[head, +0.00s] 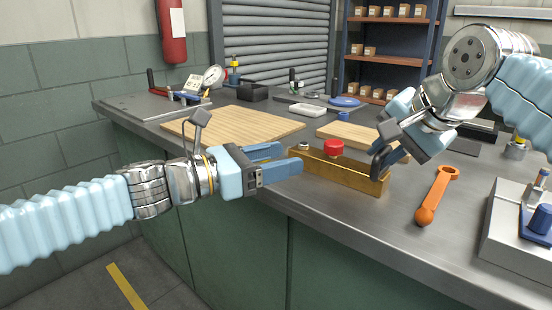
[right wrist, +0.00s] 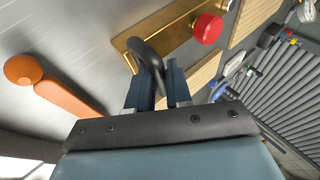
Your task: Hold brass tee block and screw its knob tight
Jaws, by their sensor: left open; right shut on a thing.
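The brass tee block (head: 340,174) lies along the bench's front edge, with a red knob (head: 333,147) on top. In the right wrist view the brass block (right wrist: 165,32) and red knob (right wrist: 207,28) lie beyond the fingers. My right gripper (head: 385,160) is at the block's right end, shut on a black curved handle (right wrist: 147,52) that meets the block there. My left gripper (head: 286,159) is open and empty at the block's left end, its fingers pointing right. Whether the knob is seated tight cannot be told.
An orange wrench-like tool (head: 438,195) lies right of the block. A grey fixture with a blue knob (head: 540,219) stands at the right edge. Wooden boards (head: 235,125) lie behind the block. A gauge (head: 213,77) stands at the back left. Bare bench shows around the orange tool.

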